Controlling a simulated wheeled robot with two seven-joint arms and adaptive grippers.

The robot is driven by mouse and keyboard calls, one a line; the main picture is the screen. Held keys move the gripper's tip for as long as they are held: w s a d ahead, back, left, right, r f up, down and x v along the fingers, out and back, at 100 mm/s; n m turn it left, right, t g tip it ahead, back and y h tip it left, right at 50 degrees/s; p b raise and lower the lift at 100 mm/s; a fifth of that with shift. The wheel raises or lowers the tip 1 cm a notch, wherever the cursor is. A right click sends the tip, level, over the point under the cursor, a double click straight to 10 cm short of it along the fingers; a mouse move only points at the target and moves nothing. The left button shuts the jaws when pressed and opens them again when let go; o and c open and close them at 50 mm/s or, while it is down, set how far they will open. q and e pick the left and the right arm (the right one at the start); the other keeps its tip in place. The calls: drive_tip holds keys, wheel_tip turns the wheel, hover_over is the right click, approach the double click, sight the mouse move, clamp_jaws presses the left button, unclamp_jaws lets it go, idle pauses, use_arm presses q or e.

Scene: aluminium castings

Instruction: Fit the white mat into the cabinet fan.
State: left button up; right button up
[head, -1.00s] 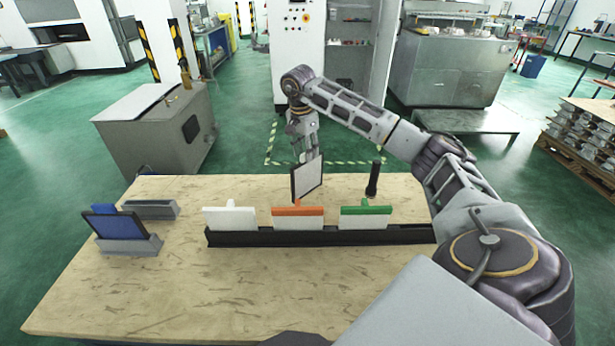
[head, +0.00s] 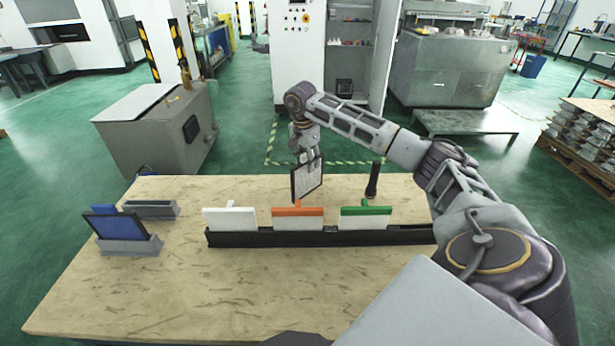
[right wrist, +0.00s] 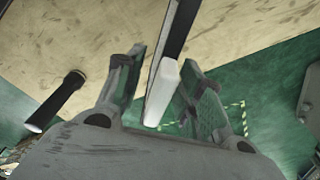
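My right gripper (head: 308,158) is shut on a thin black-framed panel (head: 307,180) with a pale, textured face, held upright above the far part of the table. In the right wrist view the panel's white end (right wrist: 163,85) lies between the two fingers (right wrist: 160,80). A white mat with a white T-handle (head: 229,218) stands at the left end of a long black rack (head: 265,238). Beside it stand pale mats with an orange handle (head: 297,219) and a green handle (head: 364,218). I cannot tell which thing is the cabinet fan. My left gripper is out of view.
On the table (head: 200,300) at left are a grey stand holding a blue black-framed panel (head: 117,225) and another grey stand (head: 150,209). A black upright cylinder (head: 372,182) stands behind the rack. A white cabinet (head: 298,60) stands behind. The table's front is clear.

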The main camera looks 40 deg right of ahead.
sight(308, 174)
drive_tip(key=f, duration=0.2)
drive_tip(key=shift+d+f, duration=0.2)
drive_tip(key=shift+f, duration=0.15)
drive_tip(key=shift+c, duration=0.5)
clamp_jaws()
